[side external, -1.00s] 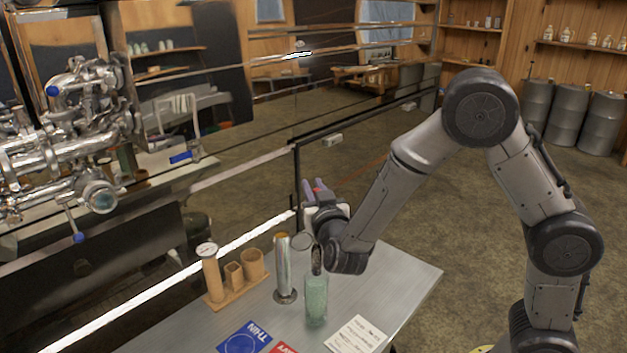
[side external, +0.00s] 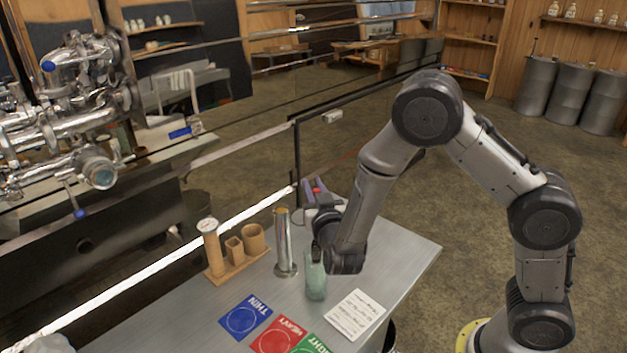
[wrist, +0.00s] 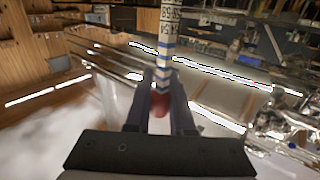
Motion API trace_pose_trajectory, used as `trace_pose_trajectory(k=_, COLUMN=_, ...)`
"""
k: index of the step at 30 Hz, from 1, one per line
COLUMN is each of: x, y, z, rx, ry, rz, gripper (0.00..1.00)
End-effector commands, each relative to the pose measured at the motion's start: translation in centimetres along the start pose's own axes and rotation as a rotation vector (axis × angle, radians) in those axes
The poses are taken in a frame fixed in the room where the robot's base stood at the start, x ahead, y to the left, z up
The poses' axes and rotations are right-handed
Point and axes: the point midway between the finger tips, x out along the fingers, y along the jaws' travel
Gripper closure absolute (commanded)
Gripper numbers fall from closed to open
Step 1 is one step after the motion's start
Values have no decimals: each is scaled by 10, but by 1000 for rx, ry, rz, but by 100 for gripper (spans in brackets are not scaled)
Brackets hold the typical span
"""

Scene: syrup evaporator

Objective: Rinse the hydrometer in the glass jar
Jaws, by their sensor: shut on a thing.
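My gripper (side external: 318,190) is shut on the hydrometer's top end. A red part shows between the fingers, also in the wrist view (wrist: 159,102). The hydrometer's banded, printed stem (wrist: 167,40) crosses the upper wrist view.
A tall metal cylinder (side external: 284,245) stands just left of the jar. Further left is a wooden rack (side external: 238,262) with cups and a dial. Coloured cards (side external: 243,318) and a printed sheet (side external: 356,314) lie in front. The table's right side (side external: 405,260) is clear.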

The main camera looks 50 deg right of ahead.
Motion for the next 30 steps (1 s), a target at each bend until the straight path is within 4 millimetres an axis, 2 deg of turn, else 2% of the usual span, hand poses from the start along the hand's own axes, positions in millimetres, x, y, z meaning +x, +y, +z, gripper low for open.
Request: trace_pose_trajectory(k=30, x=0, y=0, z=65, rx=-2, ry=-1, rz=0, gripper=100)
